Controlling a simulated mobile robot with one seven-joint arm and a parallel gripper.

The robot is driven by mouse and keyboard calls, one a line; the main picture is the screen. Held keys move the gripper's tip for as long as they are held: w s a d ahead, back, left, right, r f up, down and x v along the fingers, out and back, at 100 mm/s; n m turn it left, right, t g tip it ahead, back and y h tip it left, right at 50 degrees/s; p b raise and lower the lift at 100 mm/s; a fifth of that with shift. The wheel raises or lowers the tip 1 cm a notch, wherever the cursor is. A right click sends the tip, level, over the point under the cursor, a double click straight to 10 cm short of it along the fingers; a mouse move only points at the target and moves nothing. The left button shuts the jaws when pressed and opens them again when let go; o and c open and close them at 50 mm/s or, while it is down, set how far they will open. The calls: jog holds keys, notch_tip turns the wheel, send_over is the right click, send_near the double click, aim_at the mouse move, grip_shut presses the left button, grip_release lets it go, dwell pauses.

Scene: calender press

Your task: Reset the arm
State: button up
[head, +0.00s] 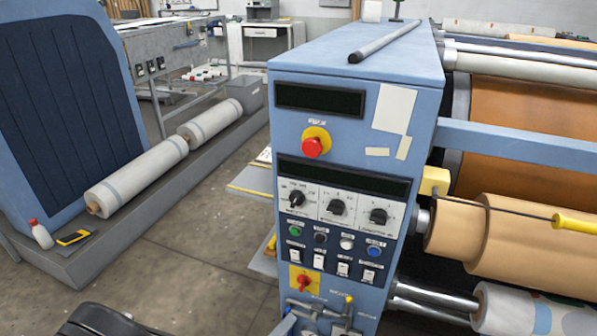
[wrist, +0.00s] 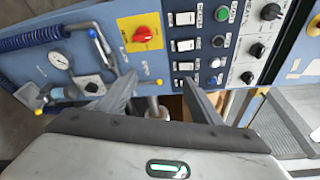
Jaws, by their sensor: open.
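My gripper (wrist: 158,90) shows in the wrist view, its two dark fingers apart with nothing held between them. It is in front of the lower part of the blue control cabinet (head: 250,84). The wrist view shows the cabinet's front turned sideways, with a red rotary switch on a yellow plate (wrist: 140,31), a gauge (wrist: 60,61) and white rocker switches (wrist: 184,44). In the head view the gripper's fingers cannot be made out. A dark rounded part of my own body is at the bottom left edge.
A red emergency stop (head: 312,147) sticks out of the cabinet's front. Large rollers (head: 535,235) and a yellow-handled rod (head: 572,224) are to the right. Wrapped rolls (head: 140,178) lie on a grey plinth at left. The floor (head: 185,235) between plinth and cabinet is clear.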

jog(key=s+d+r+m+g+y, duration=0.2)
jog(key=d+r+m+g+y, duration=0.3)
jog(key=r+m, duration=0.55)
jog(key=s+d+r+m+g, duration=0.1)
jog(key=d+r+m+g, duration=0.2)
jog(key=d+r+m, duration=0.7)
jog(key=s+d+r+m+g+y, duration=0.3)
jog(key=r+m, duration=0.5)
jog(key=m, duration=0.7)
notch_tip(320, 180, up, 26)
jog(key=s+m+t+y+p, duration=0.1)
jog(key=m+p, duration=0.7)
jog(key=p, duration=1)
jog(key=shift+s+d+f+t+y+p, duration=0.2)
jog(key=shift+s+d+t+y+p, duration=0.25)
jog(key=shift+t, duration=0.45)
jog(key=shift+a, duration=0.1)
